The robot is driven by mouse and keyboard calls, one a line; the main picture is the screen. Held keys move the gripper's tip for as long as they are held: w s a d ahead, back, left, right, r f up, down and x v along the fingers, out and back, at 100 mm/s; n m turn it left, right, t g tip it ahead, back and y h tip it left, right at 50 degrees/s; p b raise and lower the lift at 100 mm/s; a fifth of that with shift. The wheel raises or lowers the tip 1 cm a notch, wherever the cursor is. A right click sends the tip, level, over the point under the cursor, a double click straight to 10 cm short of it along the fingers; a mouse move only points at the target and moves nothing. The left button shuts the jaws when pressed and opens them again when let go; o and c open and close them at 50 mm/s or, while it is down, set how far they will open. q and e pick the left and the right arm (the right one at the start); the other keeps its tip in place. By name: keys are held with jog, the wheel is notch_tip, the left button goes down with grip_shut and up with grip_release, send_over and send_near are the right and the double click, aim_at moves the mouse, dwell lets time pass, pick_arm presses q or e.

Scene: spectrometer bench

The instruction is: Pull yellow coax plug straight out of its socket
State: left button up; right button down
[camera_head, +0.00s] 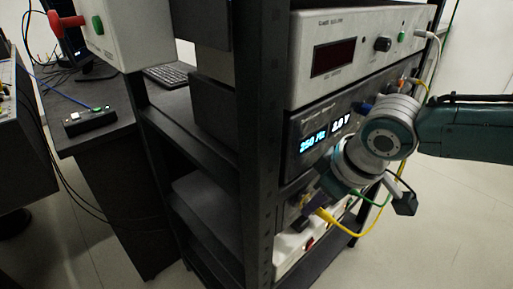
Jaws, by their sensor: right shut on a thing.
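My right gripper (308,203) is at the lower unit of the rack, its arm coming in from the right. It is shut on the yellow coax plug (322,213), which is mostly hidden by the fingers. The yellow cable (350,232) leaves the plug, sags to the right and climbs behind my wrist. The socket is hidden behind the gripper, so I cannot tell whether the plug is seated in it. My left gripper is not in view.
The black rack (258,130) holds a white instrument (405,60) above a unit with a lit blue display (313,141). A green cable (372,201) hangs close to my wrist. A white power strip (290,257) lies below. Floor at right is clear.

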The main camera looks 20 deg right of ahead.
jog(key=shift+s, duration=0.1)
jog(key=shift+s+d+p, duration=0.3)
jog(key=shift+s+p, duration=0.3)
jog(key=shift+s+d+p, duration=0.25)
jog(key=shift+s+p, duration=0.3)
jog(key=shift+p, duration=0.05)
